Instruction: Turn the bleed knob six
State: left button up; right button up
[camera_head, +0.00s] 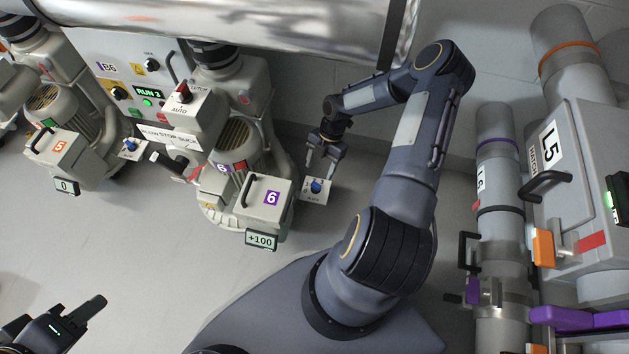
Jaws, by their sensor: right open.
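The bleed knob six is a small blue knob (316,186) on a white plate (314,197) at the right side of blower 6 (270,205). My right gripper (322,174) is open, its two fingers pointing down just above the knob in the picture. I cannot tell whether the fingers touch the knob or straddle it. My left gripper (85,312) is at the lower left, far from the knob and partly cut off by the frame's edge. Whether it is open or shut is not clear.
Blower 6's display (261,240) reads +100. Blower 5 (70,150) has another blue knob (129,146) beside it. A panel (148,93) shows "RUN 3". A large shiny pipe (250,22) crosses the top. Pipe L5 (568,140) stands right.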

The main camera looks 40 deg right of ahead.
aim_at(315, 183)
jog(key=b+x, duration=0.2)
jog(key=x, duration=0.4)
jog(key=shift+f, duration=0.2)
jog(key=c, duration=1)
